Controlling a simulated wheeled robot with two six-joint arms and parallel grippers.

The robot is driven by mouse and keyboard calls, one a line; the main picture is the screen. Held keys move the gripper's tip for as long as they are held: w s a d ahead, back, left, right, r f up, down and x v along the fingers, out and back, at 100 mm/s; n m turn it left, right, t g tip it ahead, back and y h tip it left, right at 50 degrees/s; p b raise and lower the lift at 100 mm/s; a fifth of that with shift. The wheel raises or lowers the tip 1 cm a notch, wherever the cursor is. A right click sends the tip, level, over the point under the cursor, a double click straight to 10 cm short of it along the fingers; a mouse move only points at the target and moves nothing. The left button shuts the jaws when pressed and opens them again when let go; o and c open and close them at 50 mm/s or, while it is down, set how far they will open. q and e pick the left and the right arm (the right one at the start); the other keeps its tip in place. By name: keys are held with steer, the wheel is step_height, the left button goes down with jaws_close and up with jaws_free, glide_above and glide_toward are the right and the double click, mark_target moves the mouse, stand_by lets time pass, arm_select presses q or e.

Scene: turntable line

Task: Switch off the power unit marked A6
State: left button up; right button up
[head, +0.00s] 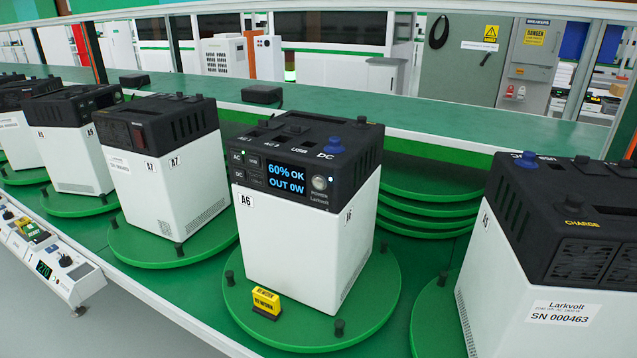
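The power unit marked A6 (300,240) stands upright in the middle of the head view, a white box with a black top, on a round green turntable (375,300). Its front is turned toward me. The lit display (286,179) reads "60% OK" and "OUT 0W". A round silver button (319,183) sits right of the display, with a small pale light beside it. Buttons marked AC and DC are left of the display; a small green light shows near AC. A blue knob (333,145) is on top. Neither of my grippers is in view.
Unit A7 (160,185) stands left on its own turntable, with more units beyond. Another unit (540,280) stands close at right, a vented side facing me. A yellow block (266,302) sits before A6. Stacked green discs (430,215) lie behind. A power strip (50,260) runs lower left.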

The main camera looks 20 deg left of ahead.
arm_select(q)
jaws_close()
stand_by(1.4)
